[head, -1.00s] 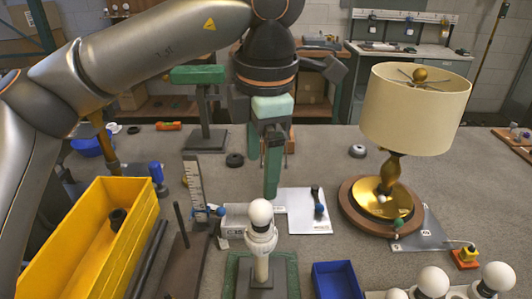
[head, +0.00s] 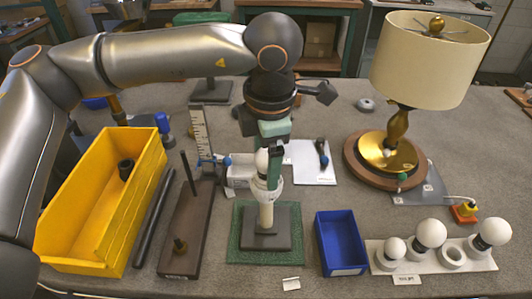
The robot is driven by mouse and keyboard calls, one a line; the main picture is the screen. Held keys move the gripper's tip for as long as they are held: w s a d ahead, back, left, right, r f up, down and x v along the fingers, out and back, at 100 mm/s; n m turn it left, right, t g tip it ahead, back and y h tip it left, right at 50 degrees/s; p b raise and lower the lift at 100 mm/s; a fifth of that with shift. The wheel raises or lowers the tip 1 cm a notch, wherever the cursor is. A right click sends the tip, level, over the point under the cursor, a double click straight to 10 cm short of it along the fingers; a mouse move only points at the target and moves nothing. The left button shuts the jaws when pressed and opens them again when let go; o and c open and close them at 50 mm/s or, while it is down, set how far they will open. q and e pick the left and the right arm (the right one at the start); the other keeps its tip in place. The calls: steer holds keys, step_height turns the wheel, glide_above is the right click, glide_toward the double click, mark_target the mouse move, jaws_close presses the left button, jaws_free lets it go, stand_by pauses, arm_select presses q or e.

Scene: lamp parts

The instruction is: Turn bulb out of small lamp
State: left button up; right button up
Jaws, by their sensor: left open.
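The small lamp stands upright on a dark square base (head: 265,232), with a white stem and a white socket collar (head: 267,191). A white bulb (head: 261,161) sits in the top of the collar. My left gripper (head: 268,163) points down from above with its green fingers at the bulb. It is open; one finger shows in front of the bulb's right side, and the other is mostly hidden. I cannot tell whether a finger touches the bulb. My right gripper is not in view.
A green mat (head: 234,249) lies under the lamp. A blue bin (head: 341,265) and a white holder (head: 462,266) with several bulbs stand to the right. A large shaded lamp (head: 396,125) stands at right.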

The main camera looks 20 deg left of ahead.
arm_select(q)
steer(key=shift+c, duration=0.4)
steer(key=c, duration=1.1)
steer(key=shift+n+b, duration=0.7)
steer(key=shift+n, duration=0.3)
steer(key=shift+c, duration=0.3)
steer(key=n+b, duration=0.1)
steer(key=n, duration=0.3)
steer(key=shift+g, duration=0.3)
steer(key=shift+r+n, duration=0.1)
steer(key=shift+n, duration=0.4)
steer(key=shift+n+y+b, duration=0.3)
steer(key=shift+n+b, duration=0.3)
steer(key=shift+n, duration=0.2)
steer(key=n, duration=0.2)
steer(key=shift+d+n+g+b, duration=0.1)
steer(key=shift+n+g+b, duration=0.2)
steer(key=shift+n, duration=1.3)
